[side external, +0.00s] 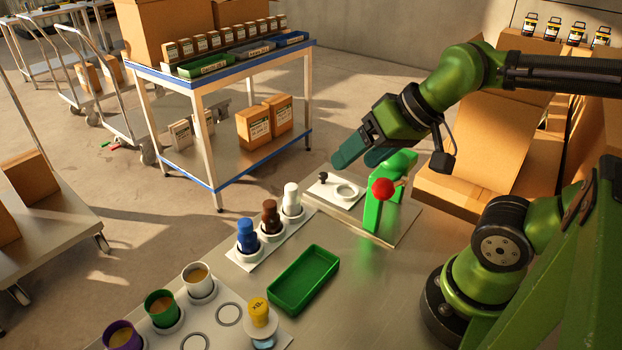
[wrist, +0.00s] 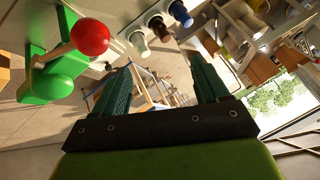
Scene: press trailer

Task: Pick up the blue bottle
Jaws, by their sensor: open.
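The blue bottle (side external: 247,237) stands upright in a round holder on a white rack (side external: 243,262), at the left end of a row beside a brown bottle (side external: 270,217) and a white bottle (side external: 291,199). In the wrist view the blue bottle (wrist: 180,13) shows at the top edge, beyond the fingers. My gripper (side external: 358,158) is raised above the back of the bench, up and to the right of the bottles in the side view. In the wrist view my gripper (wrist: 163,66) has its two green fingers apart with nothing between them.
A green press with a red ball handle (side external: 383,189) stands below and right of my gripper. A green tray (side external: 304,279) lies right of the bottles. Several cups (side external: 162,308) and a yellow-capped bottle (side external: 259,312) stand at the front. A shelf cart (side external: 214,120) is behind.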

